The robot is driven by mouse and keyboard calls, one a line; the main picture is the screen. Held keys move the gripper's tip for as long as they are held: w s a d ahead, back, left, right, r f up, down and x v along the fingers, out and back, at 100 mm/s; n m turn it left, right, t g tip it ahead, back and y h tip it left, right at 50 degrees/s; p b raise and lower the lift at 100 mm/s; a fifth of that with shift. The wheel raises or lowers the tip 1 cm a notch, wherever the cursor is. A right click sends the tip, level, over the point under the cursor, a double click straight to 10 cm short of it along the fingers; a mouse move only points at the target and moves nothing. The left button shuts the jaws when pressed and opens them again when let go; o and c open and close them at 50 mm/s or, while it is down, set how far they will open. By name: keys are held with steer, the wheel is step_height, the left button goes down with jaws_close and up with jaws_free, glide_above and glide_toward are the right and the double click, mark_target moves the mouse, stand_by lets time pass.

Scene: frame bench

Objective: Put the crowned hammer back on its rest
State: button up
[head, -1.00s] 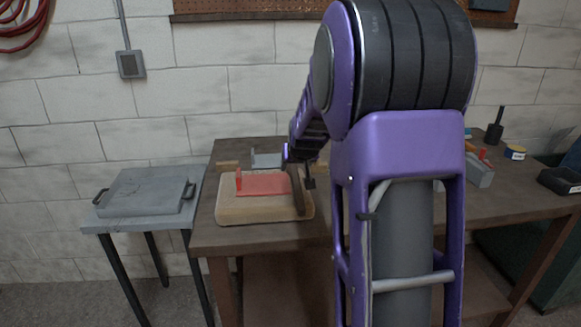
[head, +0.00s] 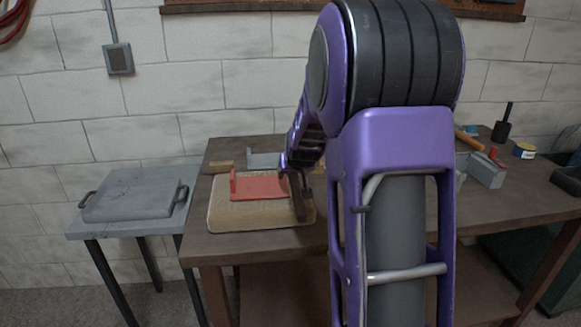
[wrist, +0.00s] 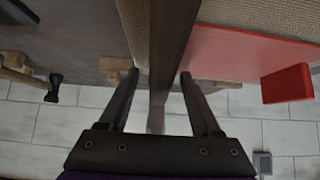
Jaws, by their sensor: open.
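A dark brown wooden bar (head: 298,198) lies along the right side of a tan padded block (head: 230,220). It may be a hammer handle, but no hammer head shows clearly. A red bracket (head: 260,187) with an upright end sits on the padded block. My gripper (head: 307,197) is at the bar, partly hidden by its own arm. In the wrist view my gripper (wrist: 157,78) is open, with one finger on each side of the bar (wrist: 168,40). Contact cannot be told. The red bracket (wrist: 240,55) lies to the right there. I cannot tell which thing is the crowned hammer.
A grey bracket (head: 265,160) stands behind the padded block. A grey block (head: 487,172), a wooden handle (head: 468,140), a dark upright tool (head: 502,128) and a small tin (head: 523,151) are at the right. A grey side table (head: 80,228) holds a lidded slab (head: 130,199).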

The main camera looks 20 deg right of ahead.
steer(key=shift+s+r, duration=0.1)
jaws_close()
stand_by(1.2)
